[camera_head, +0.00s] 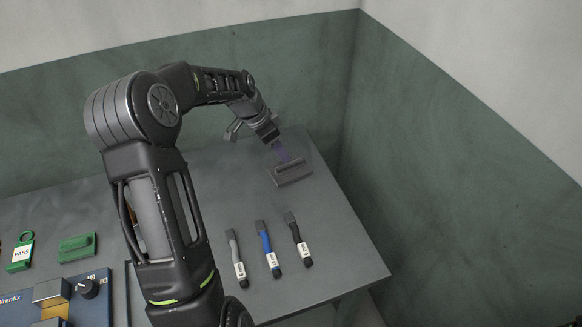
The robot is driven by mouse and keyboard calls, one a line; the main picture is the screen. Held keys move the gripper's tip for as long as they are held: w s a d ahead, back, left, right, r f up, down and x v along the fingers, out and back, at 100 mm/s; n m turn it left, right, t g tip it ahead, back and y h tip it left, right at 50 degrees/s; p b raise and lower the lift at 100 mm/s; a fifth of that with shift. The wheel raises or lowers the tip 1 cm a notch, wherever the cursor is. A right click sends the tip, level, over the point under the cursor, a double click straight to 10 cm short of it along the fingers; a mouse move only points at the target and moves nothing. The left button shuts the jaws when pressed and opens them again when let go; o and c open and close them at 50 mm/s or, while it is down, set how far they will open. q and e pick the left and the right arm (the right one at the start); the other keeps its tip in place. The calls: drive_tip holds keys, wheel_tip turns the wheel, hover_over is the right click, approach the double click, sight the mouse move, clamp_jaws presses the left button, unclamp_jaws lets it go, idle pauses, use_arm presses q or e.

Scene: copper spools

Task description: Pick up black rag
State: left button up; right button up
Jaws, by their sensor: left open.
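The black rag (292,178) shows as a small dark grey slab with a raised ridge on top. It lies on the grey table near the far right corner. My left gripper (282,155) is open at the end of the arm reaching over from the left. Its fingers, faintly purple, point down at the rag's far side, just above or at it. I cannot tell whether they touch it. My right gripper is not in view.
Three tagged tools with grey, blue and black bodies (238,258) (267,249) (298,239) lie in front of the rag. Green pieces (77,247) and a blue fixture board (85,308) are at left. Green-grey walls (420,150) stand behind and right of the table (345,255).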

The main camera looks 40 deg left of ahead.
sight(289, 165)
use_arm(q)
drive_tip(key=shift+x, duration=1.3)
drive_tip(key=shift+w+d+f+p, duration=0.1)
drive_tip(key=shift+w+f+p, duration=0.05)
drive_tip(key=shift+f+p, duration=0.2)
drive_tip(key=p+x, duration=0.1)
drive_tip(key=x, duration=0.3)
drive_tip(key=shift+w+f, duration=0.15)
drive_tip(key=shift+f, duration=0.05)
clamp_jaws()
